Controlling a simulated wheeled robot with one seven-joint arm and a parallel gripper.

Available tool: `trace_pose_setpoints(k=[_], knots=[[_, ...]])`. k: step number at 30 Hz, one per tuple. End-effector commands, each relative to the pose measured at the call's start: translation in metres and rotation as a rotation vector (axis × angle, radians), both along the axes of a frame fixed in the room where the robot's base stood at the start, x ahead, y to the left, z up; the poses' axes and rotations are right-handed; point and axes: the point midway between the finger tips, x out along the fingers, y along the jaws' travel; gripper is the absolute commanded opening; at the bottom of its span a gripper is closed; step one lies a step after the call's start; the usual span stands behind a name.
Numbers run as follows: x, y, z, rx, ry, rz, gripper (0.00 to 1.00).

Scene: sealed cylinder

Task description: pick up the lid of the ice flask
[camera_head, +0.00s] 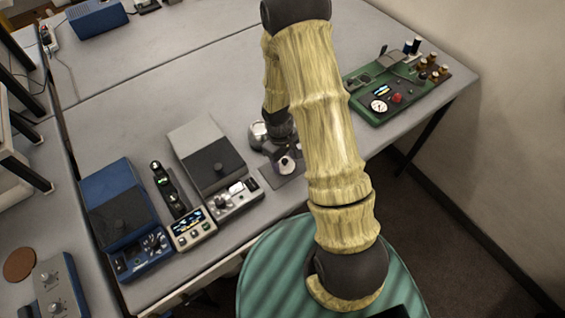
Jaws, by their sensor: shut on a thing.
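My gripper (284,148) is low over the bench, just left of my arm's forearm, and small in the view. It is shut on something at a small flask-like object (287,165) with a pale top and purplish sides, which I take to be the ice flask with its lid. The lid is mostly hidden by the fingers, and I cannot tell whether it is apart from the flask. The flask stands on a dark mat (272,180). A silver round piece (258,134) shows at the left of my gripper.
A grey box instrument (207,150) stands close left of the mat, with a blue instrument (118,200) and small control units (190,229) farther left. A green panel (385,92) with knobs and small bottles is at the right. The bench's back middle (180,75) is clear.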

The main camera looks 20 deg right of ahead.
Motion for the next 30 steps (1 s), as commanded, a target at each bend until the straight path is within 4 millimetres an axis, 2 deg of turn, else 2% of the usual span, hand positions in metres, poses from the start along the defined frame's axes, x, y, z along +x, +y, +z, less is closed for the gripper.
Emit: trace_pose_setpoints(k=[15,20,30], knots=[[0.000,0.002,0.078,0.000,-0.003,0.004,0.34],[0.000,0.002,0.087,0.001,-0.001,0.003,0.34],[0.000,-0.002,0.087,0.000,0.000,-0.005,0.34]])
